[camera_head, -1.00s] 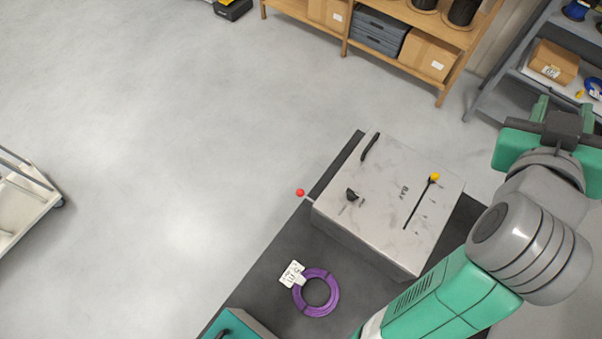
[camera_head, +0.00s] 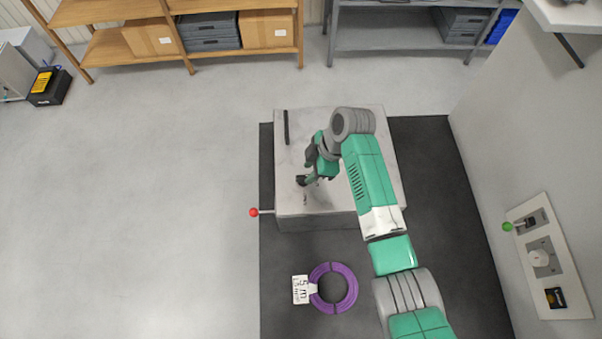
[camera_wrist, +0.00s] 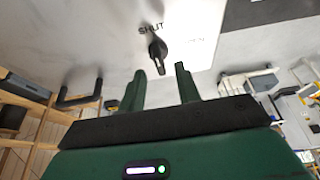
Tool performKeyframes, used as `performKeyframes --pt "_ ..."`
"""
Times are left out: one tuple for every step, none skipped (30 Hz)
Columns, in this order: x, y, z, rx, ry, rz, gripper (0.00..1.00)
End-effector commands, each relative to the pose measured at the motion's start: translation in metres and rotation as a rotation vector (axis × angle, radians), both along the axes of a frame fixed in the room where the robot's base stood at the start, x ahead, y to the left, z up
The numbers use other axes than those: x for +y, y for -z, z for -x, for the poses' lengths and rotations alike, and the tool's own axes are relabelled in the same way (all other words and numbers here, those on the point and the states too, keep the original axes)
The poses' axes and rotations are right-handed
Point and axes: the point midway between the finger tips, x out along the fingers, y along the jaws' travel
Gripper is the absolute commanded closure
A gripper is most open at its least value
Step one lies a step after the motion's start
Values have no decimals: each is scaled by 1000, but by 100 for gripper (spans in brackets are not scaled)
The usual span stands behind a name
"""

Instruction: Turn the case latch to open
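The case (camera_head: 296,152) is a pale grey box on a dark mat. Its latch (camera_head: 301,180) is a small dark knob on the top face, partly covered by my gripper in the head view. In the wrist view the latch (camera_wrist: 158,54) sits beside the word SHUT, with a faint second label to its right. My gripper (camera_wrist: 162,74) is open and empty, its two green fingers apart. The latch shows between and just beyond the fingertips; I cannot tell whether they touch it. My gripper (camera_head: 309,178) also shows over the case in the head view.
A black handle (camera_head: 286,127) stands on the case top. A red-tipped lever (camera_head: 253,212) sticks out left. A purple cable reel (camera_head: 347,289) with a tag lies in front. A wall panel (camera_head: 550,270) is at right; shelves stand behind.

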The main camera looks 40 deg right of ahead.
Motion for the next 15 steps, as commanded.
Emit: performKeyframes --pt "3 9 -2 2 0 -1 67" --pt "4 13 -3 2 1 0 67" --pt "6 18 -5 1 0 0 67" --pt "7 22 -6 1 0 0 67" --pt "8 24 -7 1 0 1 67" --pt "9 27 -8 1 0 1 67" --pt "9 29 -8 1 0 1 67" --pt "10 30 -8 0 0 1 67" --pt "10 31 -9 -1 1 2 67" --pt "10 31 -9 -1 1 1 67" --pt "10 31 -9 -1 1 1 67" --pt "10 31 -9 -1 1 1 67" --pt "10 31 -9 -1 1 1 67" --pt "10 31 -9 -1 1 1 67" --pt "10 31 -9 -1 1 1 67"
